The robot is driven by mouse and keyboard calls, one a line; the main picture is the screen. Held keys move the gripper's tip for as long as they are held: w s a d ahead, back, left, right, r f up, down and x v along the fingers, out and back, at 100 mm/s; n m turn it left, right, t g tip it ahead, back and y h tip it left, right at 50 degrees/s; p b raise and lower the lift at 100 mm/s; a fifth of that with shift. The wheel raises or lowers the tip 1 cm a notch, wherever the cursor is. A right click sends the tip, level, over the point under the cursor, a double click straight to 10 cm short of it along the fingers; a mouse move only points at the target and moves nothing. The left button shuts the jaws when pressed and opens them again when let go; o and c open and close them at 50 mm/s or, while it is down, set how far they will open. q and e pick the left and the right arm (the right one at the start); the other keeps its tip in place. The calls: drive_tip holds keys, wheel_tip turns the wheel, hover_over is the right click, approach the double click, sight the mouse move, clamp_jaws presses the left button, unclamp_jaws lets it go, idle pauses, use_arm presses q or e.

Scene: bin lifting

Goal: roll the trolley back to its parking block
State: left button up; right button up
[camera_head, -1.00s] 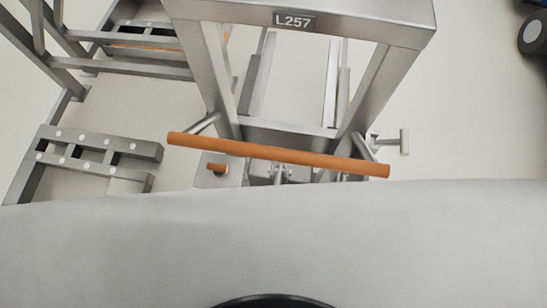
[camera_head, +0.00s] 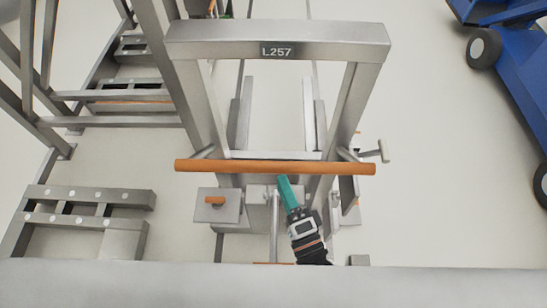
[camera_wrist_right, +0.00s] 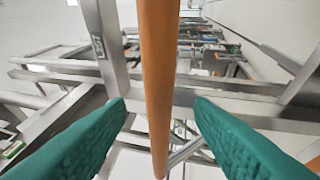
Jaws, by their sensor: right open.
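The trolley is a grey metal frame (camera_head: 350,120) with the label L257 (camera_head: 277,51) on its top beam. Its orange handle bar (camera_head: 275,167) runs across the near side in the head view. My right gripper (camera_head: 283,180) has teal fingers and is at the bar's near side, around its middle. In the right wrist view the orange bar (camera_wrist_right: 158,60) passes between the open fingers (camera_wrist_right: 159,102), with a gap visible on both sides. My left gripper is not in view. I cannot tell which piece is the parking block.
Grey racks with slotted metal blocks (camera_head: 88,198) stand on the left. A blue wheeled machine (camera_head: 512,65) stands at the upper right. A T-shaped knob (camera_head: 383,151) sticks out on the trolley's right. Pale floor (camera_head: 440,200) is clear on the right.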

sight(272, 162)
drive_tip(key=p+x, duration=0.1)
drive_tip(key=x, duration=0.6)
drive_tip(key=shift+w+a+r, duration=0.1)
drive_tip(key=shift+w+a, duration=0.05)
drive_tip(key=shift+w, duration=0.1)
drive_tip(key=shift+c, duration=0.6)
clamp_jaws()
